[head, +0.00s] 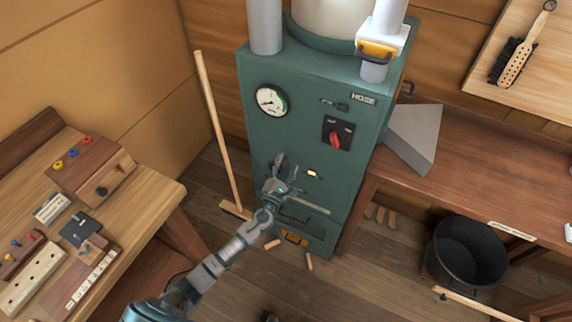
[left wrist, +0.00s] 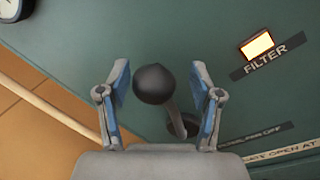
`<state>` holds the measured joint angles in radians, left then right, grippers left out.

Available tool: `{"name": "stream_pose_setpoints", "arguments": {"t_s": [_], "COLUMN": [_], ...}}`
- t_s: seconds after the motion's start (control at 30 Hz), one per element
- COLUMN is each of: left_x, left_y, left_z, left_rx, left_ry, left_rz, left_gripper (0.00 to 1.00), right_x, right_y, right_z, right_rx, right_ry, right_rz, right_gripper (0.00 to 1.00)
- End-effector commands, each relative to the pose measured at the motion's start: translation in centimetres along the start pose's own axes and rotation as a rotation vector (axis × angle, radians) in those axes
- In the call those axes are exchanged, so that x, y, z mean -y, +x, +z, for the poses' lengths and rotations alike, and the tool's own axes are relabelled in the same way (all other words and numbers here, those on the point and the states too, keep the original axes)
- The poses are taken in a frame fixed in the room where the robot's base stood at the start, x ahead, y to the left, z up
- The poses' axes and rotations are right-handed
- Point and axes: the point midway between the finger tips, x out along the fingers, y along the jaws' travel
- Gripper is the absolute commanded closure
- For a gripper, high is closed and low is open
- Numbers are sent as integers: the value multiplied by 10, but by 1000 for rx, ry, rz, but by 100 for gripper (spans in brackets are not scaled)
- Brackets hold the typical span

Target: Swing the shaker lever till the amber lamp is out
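The shaker lever (left wrist: 156,84) shows in the left wrist view as a black ball knob on a bent grey stem, which comes out of a dark slot in the green cabinet (head: 285,70). My left gripper (head: 284,172) is open at the cabinet front; its fingers stand on both sides of the knob, with gaps visible. In the head view the gripper hides the lever. The amber lamp (left wrist: 258,45) glows above a FILTER label, up and right of the knob; it is also lit in the head view (head: 312,173). My right gripper is not in view.
A pressure gauge (head: 271,101) and a red rotary switch (head: 336,139) sit higher on the cabinet. A broom (head: 217,130) leans left of it. A workbench (head: 150,185) stands at left, a brown bench (head: 480,170) and black bucket (head: 467,252) at right.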

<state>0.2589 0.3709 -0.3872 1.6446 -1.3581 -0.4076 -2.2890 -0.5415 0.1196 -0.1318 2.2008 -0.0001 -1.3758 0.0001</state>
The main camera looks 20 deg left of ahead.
Motion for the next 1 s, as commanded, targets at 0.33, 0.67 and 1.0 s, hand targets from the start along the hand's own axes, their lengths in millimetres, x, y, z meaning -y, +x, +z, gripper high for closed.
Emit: {"name": "stream_pose_setpoints", "arguments": {"t_s": [0.33, 0.67, 1.0], "left_x": [0, 1, 1], "left_y": [-28, -98, -120], "left_z": [0, -1, -1], "left_rx": [0, -1, -1], "left_ry": [0, 0, 0], "left_rz": [-1, -2, -1], "left_gripper": [35, 35, 35], "right_x": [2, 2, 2], "right_y": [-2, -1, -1], "right_z": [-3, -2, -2], "right_rx": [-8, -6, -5], "right_ry": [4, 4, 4], "right_rz": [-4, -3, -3], "right_gripper": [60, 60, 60]}}
